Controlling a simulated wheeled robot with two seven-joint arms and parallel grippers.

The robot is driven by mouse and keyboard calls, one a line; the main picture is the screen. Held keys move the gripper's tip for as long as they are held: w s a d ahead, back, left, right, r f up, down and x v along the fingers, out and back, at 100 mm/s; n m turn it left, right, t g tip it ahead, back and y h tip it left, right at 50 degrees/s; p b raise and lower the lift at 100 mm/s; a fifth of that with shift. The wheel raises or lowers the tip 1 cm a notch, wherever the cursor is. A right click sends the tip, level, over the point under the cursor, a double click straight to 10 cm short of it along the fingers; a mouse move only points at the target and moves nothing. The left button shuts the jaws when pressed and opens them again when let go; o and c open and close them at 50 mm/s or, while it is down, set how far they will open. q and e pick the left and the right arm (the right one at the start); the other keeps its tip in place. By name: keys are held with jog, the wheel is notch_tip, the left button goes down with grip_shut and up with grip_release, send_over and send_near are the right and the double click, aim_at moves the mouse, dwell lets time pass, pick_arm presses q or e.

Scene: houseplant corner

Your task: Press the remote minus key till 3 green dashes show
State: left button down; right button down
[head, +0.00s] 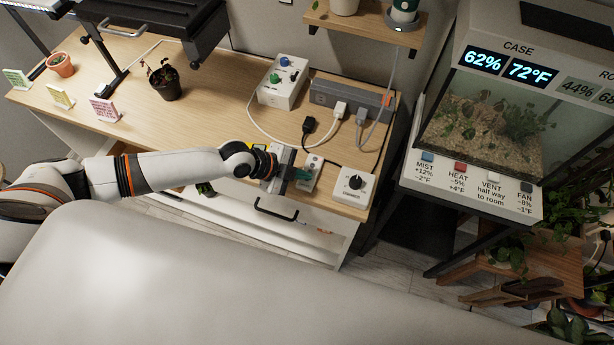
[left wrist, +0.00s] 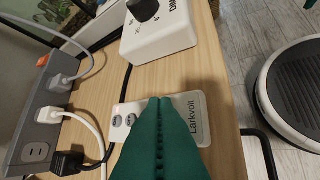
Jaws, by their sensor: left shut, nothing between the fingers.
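The remote (head: 313,163) is a small white slab lying near the front right edge of the wooden desk. In the left wrist view the remote (left wrist: 195,108) shows the word Larkvolt and small round grey keys at its left; their marks are too small to read surely. My left gripper (head: 303,175) has green fingers, shut and empty, over the remote. In the left wrist view the fingers (left wrist: 160,102) cover the remote's middle. I cannot tell whether the tips touch it. No green dashes show; part of the remote's face is hidden.
A white dimmer box (head: 353,187) with a black knob stands just right of the remote. A grey power strip (head: 348,97) with plugs and cords lies behind. A two-knob box (head: 283,82) stands farther back. The desk's left middle (head: 210,110) is clear.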

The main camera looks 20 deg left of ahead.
pick_arm(q)
jog(key=shift+r, duration=0.15)
jog(key=shift+r+p, duration=0.4)
jog(key=shift+r, duration=0.15)
jog(key=shift+r+p, duration=1.85)
jog(key=shift+r, duration=0.65)
